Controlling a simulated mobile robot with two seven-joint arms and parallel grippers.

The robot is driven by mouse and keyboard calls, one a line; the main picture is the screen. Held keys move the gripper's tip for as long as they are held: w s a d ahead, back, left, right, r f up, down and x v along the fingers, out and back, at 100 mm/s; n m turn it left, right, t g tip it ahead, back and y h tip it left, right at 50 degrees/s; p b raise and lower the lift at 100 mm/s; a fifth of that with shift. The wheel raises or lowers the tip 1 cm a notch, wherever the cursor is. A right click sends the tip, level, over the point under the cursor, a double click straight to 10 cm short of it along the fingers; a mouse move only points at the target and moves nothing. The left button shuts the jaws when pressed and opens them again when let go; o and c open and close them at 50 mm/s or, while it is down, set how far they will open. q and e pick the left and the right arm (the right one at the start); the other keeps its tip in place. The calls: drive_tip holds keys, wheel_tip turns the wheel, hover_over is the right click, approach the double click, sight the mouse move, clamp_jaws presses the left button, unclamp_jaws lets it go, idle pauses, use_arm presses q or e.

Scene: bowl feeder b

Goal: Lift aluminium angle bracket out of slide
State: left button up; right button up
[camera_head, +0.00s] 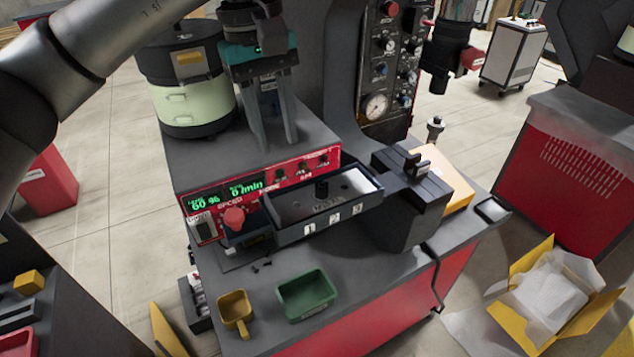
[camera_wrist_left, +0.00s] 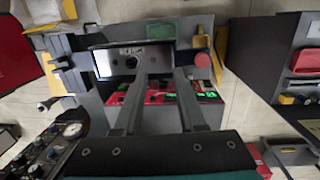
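The slide (camera_head: 290,228) is a dark open tray with a pale floor, marked 1, 2 and 3 on its front, on the bench. It also shows in the left wrist view (camera_wrist_left: 103,62). A small dark upright piece stands in it; I cannot clearly make out an aluminium angle bracket. My left gripper (camera_head: 274,148) points down above the red-fronted control unit, behind and left of the slide. Its two fingers are apart, with nothing between them. In the left wrist view, the fingers (camera_wrist_left: 160,112) extend toward the slide. My right gripper is not in view.
A green bin (camera_head: 307,296) and a yellow scoop (camera_head: 235,310) sit on the front of the bench. A red knob (camera_head: 234,217) stands left of the slide. A dark block (camera_head: 410,205) closes in its right side. A lidded pot (camera_head: 185,85) stands left of my gripper.

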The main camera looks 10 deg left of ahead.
use_arm(q)
drive_tip(key=a+r, duration=0.1)
drive_tip(key=a, duration=0.1)
drive_tip(key=y, duration=0.1)
hover_over(271, 202)
wheel_tip(271, 202, down, 9)
drive_tip(key=shift+f+p, duration=1.1)
drive_tip(key=shift+f, duration=1.85)
drive_tip(key=shift+c, duration=0.2)
clamp_jaws()
